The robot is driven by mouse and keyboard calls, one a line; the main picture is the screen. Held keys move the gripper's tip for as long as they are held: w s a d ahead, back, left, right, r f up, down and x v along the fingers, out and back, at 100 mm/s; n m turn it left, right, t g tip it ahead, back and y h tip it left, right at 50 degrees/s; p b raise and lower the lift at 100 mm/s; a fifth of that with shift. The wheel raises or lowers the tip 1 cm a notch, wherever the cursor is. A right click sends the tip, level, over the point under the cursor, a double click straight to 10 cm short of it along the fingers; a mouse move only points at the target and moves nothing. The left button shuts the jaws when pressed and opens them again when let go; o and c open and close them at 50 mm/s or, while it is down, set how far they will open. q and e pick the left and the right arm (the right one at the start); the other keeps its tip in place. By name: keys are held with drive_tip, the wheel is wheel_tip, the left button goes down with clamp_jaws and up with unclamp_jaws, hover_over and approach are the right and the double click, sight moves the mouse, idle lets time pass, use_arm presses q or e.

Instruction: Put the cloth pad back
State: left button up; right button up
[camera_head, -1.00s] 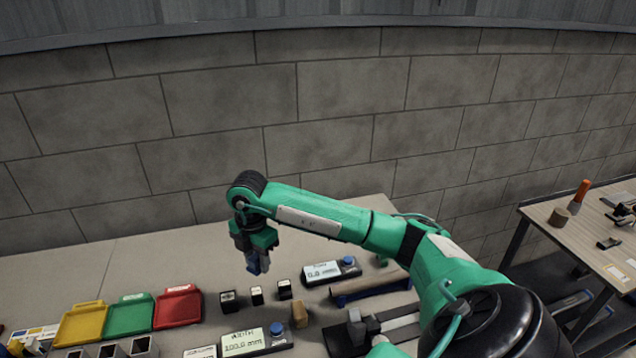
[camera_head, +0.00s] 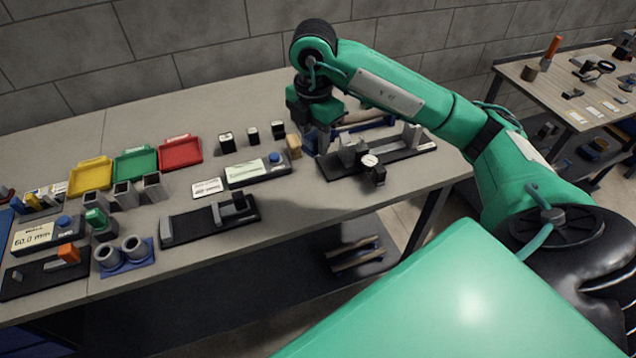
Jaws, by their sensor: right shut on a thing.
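My right gripper (camera_head: 322,130) points down over the back right of the workbench, beside the dial-gauge fixture. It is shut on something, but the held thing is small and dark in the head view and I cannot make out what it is. A small tan block (camera_head: 293,146) stands just left of the gripper; I cannot tell whether it is the cloth pad. No other thing is clearly recognisable as the cloth pad. My left gripper is not in view.
The dial-gauge fixture (camera_head: 405,148) is right of the gripper. Left are a display box (camera_head: 243,172), small black cubes (camera_head: 226,139), and red (camera_head: 180,153), green (camera_head: 135,163) and yellow (camera_head: 90,177) trays. A caliper-like fixture (camera_head: 207,222) sits in front. The back left bench is clear.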

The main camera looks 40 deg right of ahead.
sight(314, 152)
wheel_tip(314, 152, down, 11)
drive_tip(key=shift+a+r, duration=0.1)
drive_tip(key=shift+r, duration=0.1)
wheel_tip(314, 152, down, 5)
drive_tip(key=shift+f, duration=0.1)
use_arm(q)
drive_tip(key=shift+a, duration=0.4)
use_arm(e)
drive_tip(key=shift+f, duration=0.15)
drive_tip(key=shift+f, duration=0.1)
drive_tip(key=o, duration=0.9)
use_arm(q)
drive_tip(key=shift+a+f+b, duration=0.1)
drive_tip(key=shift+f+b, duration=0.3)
use_arm(e)
drive_tip(key=shift+r, duration=6.15)
